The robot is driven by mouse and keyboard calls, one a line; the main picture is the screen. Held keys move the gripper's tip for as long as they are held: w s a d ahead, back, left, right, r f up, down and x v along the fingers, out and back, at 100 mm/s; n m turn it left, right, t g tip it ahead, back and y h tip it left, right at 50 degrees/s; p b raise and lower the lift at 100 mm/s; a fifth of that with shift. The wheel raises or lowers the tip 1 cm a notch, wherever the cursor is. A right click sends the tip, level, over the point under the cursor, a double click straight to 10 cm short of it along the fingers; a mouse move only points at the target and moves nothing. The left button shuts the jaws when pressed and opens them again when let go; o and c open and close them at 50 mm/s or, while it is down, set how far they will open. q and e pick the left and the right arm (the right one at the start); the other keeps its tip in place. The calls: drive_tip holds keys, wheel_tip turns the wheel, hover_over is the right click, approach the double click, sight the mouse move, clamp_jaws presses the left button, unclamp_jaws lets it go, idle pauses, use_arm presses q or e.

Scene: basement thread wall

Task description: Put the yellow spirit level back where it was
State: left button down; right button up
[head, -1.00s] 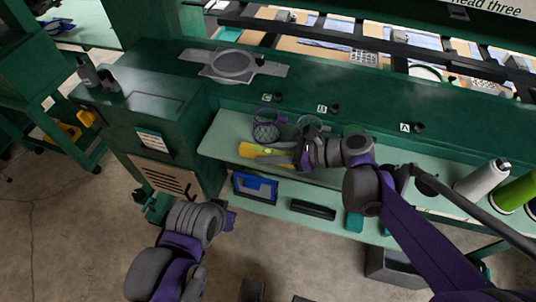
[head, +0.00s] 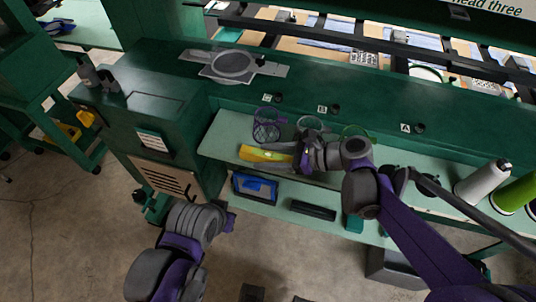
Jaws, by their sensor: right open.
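The yellow spirit level (head: 262,154) lies on the left part of the pale green upper shelf, its right end hidden by my right gripper. My right gripper (head: 296,157) is open at the right end of the level; whether it touches the level cannot be told. My left arm shows at the lower left, and its gripper (head: 230,219) points toward the lower shelf, apart from the level; its fingers are too unclear to judge.
A mesh cup (head: 266,126) stands behind the level, with a ring-shaped holder (head: 310,124) to its right. A blue-framed box (head: 255,188) and a black tray (head: 312,210) sit on the lower shelf. Thread cones (head: 482,182) stand at the right.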

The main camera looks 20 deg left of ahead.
drive_tip(key=v, duration=1.2)
drive_tip(key=shift+d, duration=0.1)
drive_tip(key=shift+s+f, duration=0.1)
drive_tip(key=shift+s, duration=0.2)
drive_tip(key=s+d+f+n+t+h+p, duration=0.1)
drive_tip(key=s+d+f+n+t+h, duration=0.1)
drive_tip(key=s+d+n+h, duration=0.4)
drive_tip(key=s+d+f+n+t+h+p, duration=0.2)
drive_tip(key=s+d+f+n+h, duration=0.3)
drive_tip(key=d+n, duration=0.5)
drive_tip(key=shift+s+d+n+t+h+p, duration=0.3)
drive_tip(key=shift+s+d+n+t+h, duration=0.1)
drive_tip(key=shift+s+n+h, duration=0.5)
drive_tip(key=shift+f, duration=0.15)
